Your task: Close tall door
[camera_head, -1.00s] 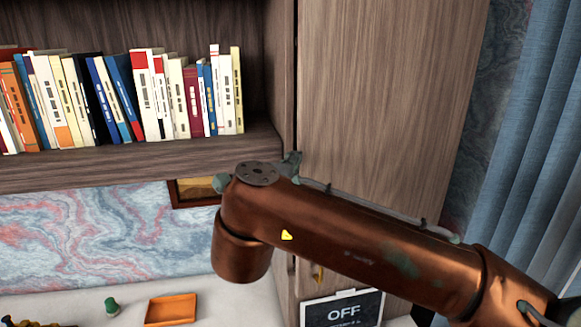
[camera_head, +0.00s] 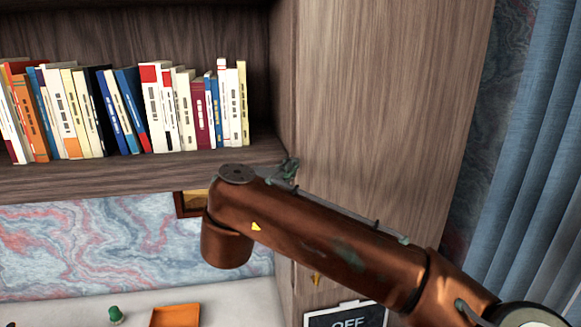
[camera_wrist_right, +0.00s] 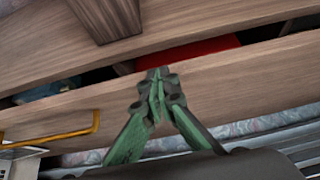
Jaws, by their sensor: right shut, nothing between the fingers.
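The tall door (camera_head: 395,90) is the wood-grain panel right of the bookshelf in the head view. In the right wrist view the wooden panel with the brass handle (camera_wrist_right: 65,135) appears to be this door (camera_wrist_right: 240,95). A dark gap with something red inside runs along its edge, so it looks slightly ajar. My right gripper (camera_head: 287,168) shows partly behind my copper arm at the door's left edge. In the right wrist view its green fingers (camera_wrist_right: 157,78) are shut and empty, tips at the gap edge; contact is unclear. My left gripper is not in view.
Several books (camera_head: 170,105) stand on the open shelf left of the door. An orange tray (camera_head: 175,316) and a small green object (camera_head: 116,315) lie on the white surface below. A sign (camera_head: 345,316) stands low before the cabinet. A blue curtain (camera_head: 535,130) hangs at right.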

